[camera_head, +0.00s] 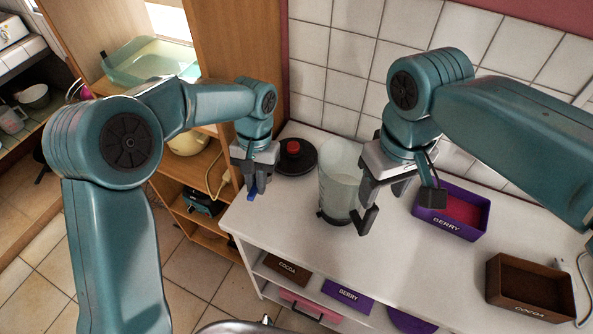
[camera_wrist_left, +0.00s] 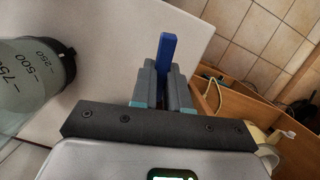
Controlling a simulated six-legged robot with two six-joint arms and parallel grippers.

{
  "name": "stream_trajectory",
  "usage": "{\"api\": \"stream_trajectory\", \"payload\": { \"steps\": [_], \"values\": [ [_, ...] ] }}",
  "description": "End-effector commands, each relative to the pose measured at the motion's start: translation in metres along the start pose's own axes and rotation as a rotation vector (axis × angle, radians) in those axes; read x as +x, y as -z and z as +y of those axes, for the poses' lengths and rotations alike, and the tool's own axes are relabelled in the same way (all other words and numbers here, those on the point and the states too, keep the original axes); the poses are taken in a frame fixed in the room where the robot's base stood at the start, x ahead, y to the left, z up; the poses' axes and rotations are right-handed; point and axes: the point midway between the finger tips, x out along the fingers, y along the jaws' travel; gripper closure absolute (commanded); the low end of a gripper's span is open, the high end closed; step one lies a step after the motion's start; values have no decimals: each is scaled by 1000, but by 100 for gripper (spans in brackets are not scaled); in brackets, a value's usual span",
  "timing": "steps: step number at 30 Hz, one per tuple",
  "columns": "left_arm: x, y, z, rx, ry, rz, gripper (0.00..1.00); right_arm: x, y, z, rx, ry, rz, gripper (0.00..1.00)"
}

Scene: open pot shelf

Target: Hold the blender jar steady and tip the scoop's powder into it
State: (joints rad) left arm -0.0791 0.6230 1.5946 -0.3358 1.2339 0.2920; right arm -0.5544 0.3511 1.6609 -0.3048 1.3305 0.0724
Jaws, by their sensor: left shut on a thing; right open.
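The clear blender jar (camera_head: 340,172), with a dark base, stands upright on the white counter. In the left wrist view the jar (camera_wrist_left: 28,85) shows volume marks at the left edge. My left gripper (camera_head: 251,184) is shut on a narrow blue piece (camera_wrist_left: 167,52), over the counter's left end and left of the jar. The piece looks like a handle; no scoop bowl or powder shows. My right gripper (camera_head: 383,203) is open beside the jar's right side, one dark finger overlapping the jar's edge in the picture. I cannot tell whether it touches the jar.
A black round lid with a red knob (camera_head: 293,147) lies behind, left of the jar. A purple BERRY bin (camera_head: 452,227) holding red contents and a brown COCOA bin (camera_head: 529,307) stand to the right. Labelled containers sit on the shelf below. The counter's front middle is clear.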

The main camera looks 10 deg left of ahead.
Motion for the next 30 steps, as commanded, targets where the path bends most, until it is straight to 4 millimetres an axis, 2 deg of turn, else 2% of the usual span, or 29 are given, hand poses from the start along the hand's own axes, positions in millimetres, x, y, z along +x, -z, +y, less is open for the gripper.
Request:
{"api": "stream_trajectory", "payload": {
  "steps": [2, 5, 9, 14, 17, 21, 25, 30],
  "values": [
    [-6, 4, 4, -31, -9, 3, 100, 0, -1, -1, 0, 0, 0, 47],
    [-25, 15, 15, -133, -37, 6, 100, 0, -1, -1, 0, 0, 0, 47],
    [-73, 34, 45, -384, -104, 9, 100, 0, -1, -1, -1, 0, 0, 47],
    [-139, 41, 91, -728, -195, 6, 100, 0, 0, -1, -1, 0, 0, 47],
    [-179, 35, 122, -947, -252, 4, 100, 0, 1, 0, 0, 0, 0, 47],
    [-227, 14, 159, -1217, -321, 2, 100, 0, 2, 0, 0, 0, 0, 47],
    [-257, -8, 184, -1409, -367, 1, 100, 0, 3, 1, 0, 0, 0, 47],
    [-275, -28, 199, -1550, -398, -1, 100, 0, 2, 1, 0, 0, 0, 47]
  ]
}}
